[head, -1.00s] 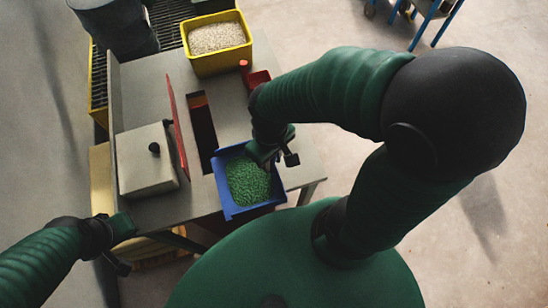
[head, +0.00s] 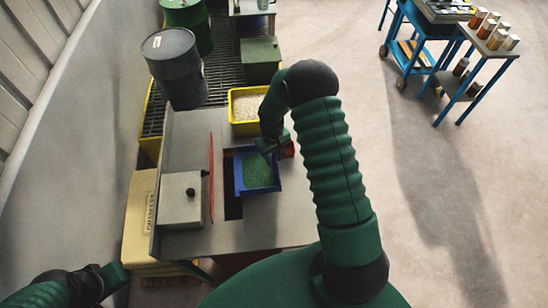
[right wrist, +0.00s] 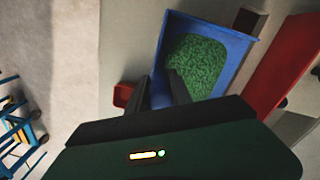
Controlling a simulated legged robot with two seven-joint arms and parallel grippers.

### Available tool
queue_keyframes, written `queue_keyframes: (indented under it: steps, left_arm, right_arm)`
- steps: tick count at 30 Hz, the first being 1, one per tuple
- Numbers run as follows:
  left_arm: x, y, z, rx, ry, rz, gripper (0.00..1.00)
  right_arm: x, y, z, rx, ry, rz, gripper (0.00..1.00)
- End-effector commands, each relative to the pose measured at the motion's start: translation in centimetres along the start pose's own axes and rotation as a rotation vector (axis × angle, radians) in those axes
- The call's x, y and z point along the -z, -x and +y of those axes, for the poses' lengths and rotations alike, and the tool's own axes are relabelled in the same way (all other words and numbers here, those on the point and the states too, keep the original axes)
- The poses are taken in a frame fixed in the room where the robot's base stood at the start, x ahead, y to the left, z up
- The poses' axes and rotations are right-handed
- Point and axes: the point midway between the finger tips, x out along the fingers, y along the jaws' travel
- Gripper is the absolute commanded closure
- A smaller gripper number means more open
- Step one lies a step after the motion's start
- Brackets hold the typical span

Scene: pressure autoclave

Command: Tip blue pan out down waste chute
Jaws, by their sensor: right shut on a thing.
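The blue pan (head: 240,177) holds green granules (head: 258,172). It looks about level, and its left side overlaps the dark slot of the waste chute (head: 233,209) in the bench top. My right gripper (head: 269,151) is shut on the pan's far rim. In the right wrist view, the fingers (right wrist: 165,88) meet the wall of the pan (right wrist: 236,40), and the granules (right wrist: 195,64) still lie inside. A red upright flap (head: 211,175) stands along the slot's left side. My left gripper (head: 113,276) is at the lower left, away from the pan; its jaws are unclear.
A yellow pan of pale granules (head: 246,104) stands behind the blue pan. A grey box with a black knob (head: 181,200) is left of the flap. A small red object (head: 288,150) is by my right gripper. A dark drum (head: 174,68) stands at the back left.

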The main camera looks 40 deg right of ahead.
Motion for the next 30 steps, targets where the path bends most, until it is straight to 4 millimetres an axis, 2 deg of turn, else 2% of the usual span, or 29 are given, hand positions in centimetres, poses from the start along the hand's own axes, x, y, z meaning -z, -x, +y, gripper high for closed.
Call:
queue_keyframes:
  steps: [30]
  left_arm:
    - [-0.1,-0.6,0.0,0.0,0.0,0.0,1.0]
  right_arm:
    - [2.2,3.6,-4.0,-0.354,0.0,-0.179,1.0]
